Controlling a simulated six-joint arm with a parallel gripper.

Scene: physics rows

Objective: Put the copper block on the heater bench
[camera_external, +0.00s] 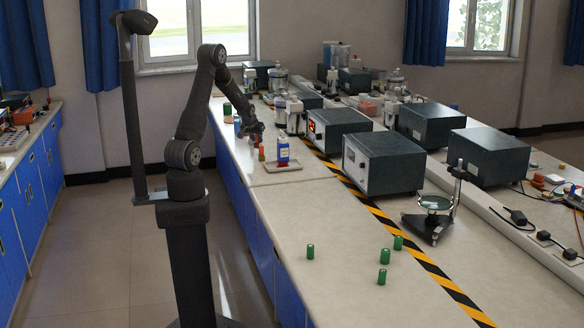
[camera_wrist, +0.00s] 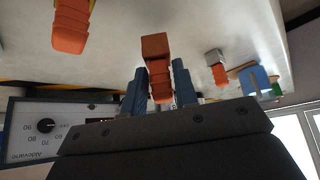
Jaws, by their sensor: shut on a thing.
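The copper block (camera_wrist: 155,46) is a brown block with a ribbed orange grip below it in the wrist view. My gripper (camera_wrist: 158,88) is shut on this orange grip, one blue-grey finger on each side. In the external view my gripper (camera_external: 256,130) is low over the near bench, beside small orange pieces (camera_external: 262,153). In the wrist view a silver block with an orange grip (camera_wrist: 218,68) is apart on the right, and another orange grip (camera_wrist: 71,28) is at upper left. I cannot tell for certain which thing is the heater bench.
A shallow tray (camera_external: 296,167) with a blue-and-white container (camera_external: 283,150) lies near my gripper. A box with a red display (camera_external: 337,128) and a dial box (camera_external: 383,163) stand to the right, past striped tape (camera_external: 405,236). Green cylinders (camera_external: 310,252) stand on the mostly clear front bench.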

